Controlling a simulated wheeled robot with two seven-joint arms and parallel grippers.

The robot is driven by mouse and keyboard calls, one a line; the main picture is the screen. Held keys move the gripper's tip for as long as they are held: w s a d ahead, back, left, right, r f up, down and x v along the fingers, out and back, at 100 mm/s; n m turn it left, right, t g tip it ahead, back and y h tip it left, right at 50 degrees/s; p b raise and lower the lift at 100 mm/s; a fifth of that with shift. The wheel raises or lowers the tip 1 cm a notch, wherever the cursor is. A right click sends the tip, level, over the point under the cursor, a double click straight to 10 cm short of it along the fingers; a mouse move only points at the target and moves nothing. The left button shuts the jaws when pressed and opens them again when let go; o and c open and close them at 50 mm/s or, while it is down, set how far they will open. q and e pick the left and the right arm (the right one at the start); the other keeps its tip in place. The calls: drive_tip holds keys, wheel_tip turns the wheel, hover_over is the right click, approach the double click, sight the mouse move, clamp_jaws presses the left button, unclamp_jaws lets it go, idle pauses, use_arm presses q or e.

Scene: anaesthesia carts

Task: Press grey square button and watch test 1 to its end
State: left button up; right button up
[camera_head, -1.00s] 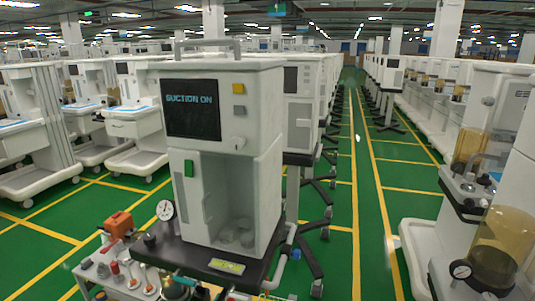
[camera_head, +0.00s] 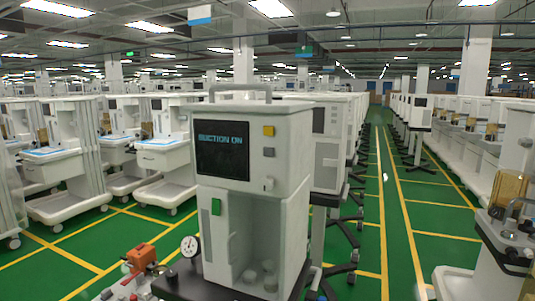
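The white machine (camera_head: 290,160) stands in the middle of the view. Its dark screen (camera_head: 222,155) reads "SUCTION ON" in blue letters. To the right of the screen are a yellow square button (camera_head: 269,131) and, below it, a small grey square button (camera_head: 269,152). A small light switch or knob (camera_head: 269,184) sits lower on the same panel. A green block (camera_head: 216,207) is on the front, below the screen. Neither of my grippers is in view, and nothing touches the buttons.
A round gauge (camera_head: 190,246) and an orange item (camera_head: 140,257) are at the machine's lower left. More white carts (camera_head: 70,170) stand in rows on the left. An amber canister (camera_head: 507,193) stands at the right. A green aisle with yellow lines (camera_head: 400,200) runs open on the right.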

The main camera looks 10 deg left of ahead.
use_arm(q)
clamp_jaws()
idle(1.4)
